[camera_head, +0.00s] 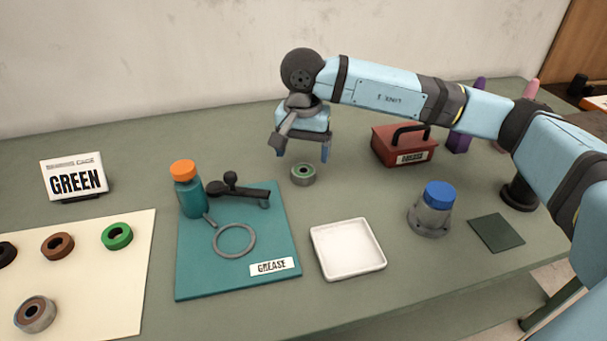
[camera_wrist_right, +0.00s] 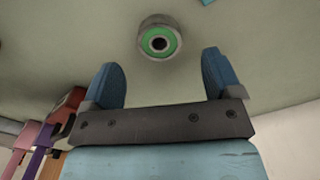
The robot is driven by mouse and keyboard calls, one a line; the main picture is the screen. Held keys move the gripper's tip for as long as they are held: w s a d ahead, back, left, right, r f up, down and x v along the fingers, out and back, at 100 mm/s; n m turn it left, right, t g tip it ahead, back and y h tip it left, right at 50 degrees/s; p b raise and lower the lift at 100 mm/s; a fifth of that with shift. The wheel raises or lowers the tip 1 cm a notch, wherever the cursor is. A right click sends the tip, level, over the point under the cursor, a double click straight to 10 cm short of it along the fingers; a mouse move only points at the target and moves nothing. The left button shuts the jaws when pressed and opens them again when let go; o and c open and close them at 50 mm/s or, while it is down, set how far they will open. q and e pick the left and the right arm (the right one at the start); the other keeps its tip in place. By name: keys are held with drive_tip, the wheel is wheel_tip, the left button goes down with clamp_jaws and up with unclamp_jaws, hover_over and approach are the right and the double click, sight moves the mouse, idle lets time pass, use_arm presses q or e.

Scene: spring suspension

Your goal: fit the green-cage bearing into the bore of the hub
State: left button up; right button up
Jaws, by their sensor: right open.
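The green-cage bearing (camera_head: 303,180), a grey metal ring with a green inner band, lies flat on the table behind the white tray. In the right wrist view the bearing (camera_wrist_right: 158,39) shows beyond the fingertips, roughly centred between them. My right gripper (camera_head: 303,153) is open and empty above the bearing, its blue fingers pointing down; its fingers also show in the right wrist view (camera_wrist_right: 160,75). The hub appears to be the grey flanged part (camera_head: 429,218) at right, with a blue cap (camera_head: 439,194) on top; its bore is hidden. My left gripper is not in view.
A white tray (camera_head: 347,273) and a teal mat (camera_head: 193,280) with an orange-capped bottle (camera_head: 187,190) stand in front. A cream mat (camera_head: 110,290) holds several rings. A "GREEN" sign (camera_head: 75,178) stands left.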

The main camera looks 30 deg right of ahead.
sight(303, 170)
wheel_tip(303, 170, down, 5)
drive_tip(key=shift+f+b, duration=0.1)
drive_tip(key=shift+b, duration=0.25)
drive_tip(key=c, duration=1.1)
drive_tip(key=shift+c, duration=0.4)
drive_tip(key=shift+r, duration=0.3)
